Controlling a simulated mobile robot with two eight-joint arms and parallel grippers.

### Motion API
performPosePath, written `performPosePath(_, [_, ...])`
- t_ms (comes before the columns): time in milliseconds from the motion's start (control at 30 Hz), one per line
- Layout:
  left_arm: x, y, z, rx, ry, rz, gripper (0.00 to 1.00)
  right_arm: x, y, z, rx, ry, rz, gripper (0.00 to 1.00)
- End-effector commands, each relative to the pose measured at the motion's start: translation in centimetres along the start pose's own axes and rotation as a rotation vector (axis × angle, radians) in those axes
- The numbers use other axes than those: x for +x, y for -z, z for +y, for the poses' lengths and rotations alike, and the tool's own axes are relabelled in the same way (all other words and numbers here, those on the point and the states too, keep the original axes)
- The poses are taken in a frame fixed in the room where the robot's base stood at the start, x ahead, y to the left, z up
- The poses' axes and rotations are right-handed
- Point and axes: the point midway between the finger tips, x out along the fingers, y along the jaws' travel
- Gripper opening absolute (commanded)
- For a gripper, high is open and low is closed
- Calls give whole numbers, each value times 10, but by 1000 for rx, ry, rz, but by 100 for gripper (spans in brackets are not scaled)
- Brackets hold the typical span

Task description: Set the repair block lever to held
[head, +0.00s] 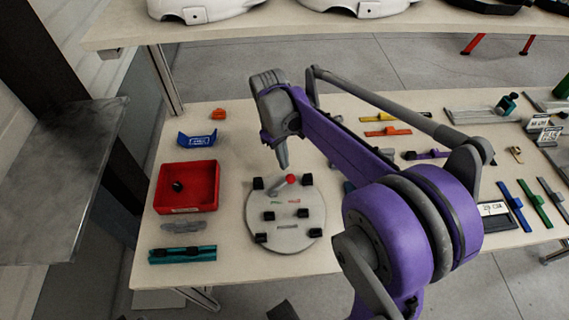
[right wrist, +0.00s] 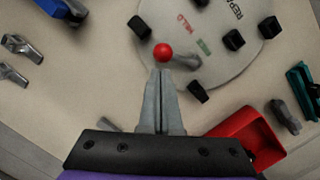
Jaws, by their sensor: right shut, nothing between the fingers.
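The repair block is a round pale plate (head: 286,228) with several black blocks, flat on the table. Its lever is a grey stem with a red knob (head: 291,179); in the head view the stem slants up and right to the knob. In the right wrist view the knob (right wrist: 163,53) lies left of the stem's foot, and a red HELD label (right wrist: 182,22) and a green label (right wrist: 203,46) show. My right gripper (head: 283,166) points down, shut and empty, tips close by the knob (right wrist: 161,72); I cannot tell whether they touch.
A red tray (head: 187,208) holding a dark part stands left of the plate. A blue bracket (head: 197,139), grey part (head: 183,226) and teal part (head: 182,254) lie around it. Coloured bars (head: 388,131) lie to the right, beyond my arm. White helmet shells (head: 200,8) stand on the rear table.

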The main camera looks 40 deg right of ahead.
Motion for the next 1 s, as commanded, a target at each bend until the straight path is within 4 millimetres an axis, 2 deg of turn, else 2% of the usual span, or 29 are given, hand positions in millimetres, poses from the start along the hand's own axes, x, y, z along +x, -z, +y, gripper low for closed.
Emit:
performPosePath(33, [-2,1,0,0,0,1,0,-12,0,0,0,0,0,0])
performPosePath(200, [-5,3,0,0,0,2,0,-48,0,0,0,0,0,0])
performPosePath(400, [-7,5,0,0,0,3,0,-77,0,0,0,0,0,0])
performPosePath(600, [-8,5,0,0,0,3,0,-86,0,0,0,0,0,0])
performPosePath(1000, [-8,5,0,0,0,3,0,-85,0,0,0,0,0,0])
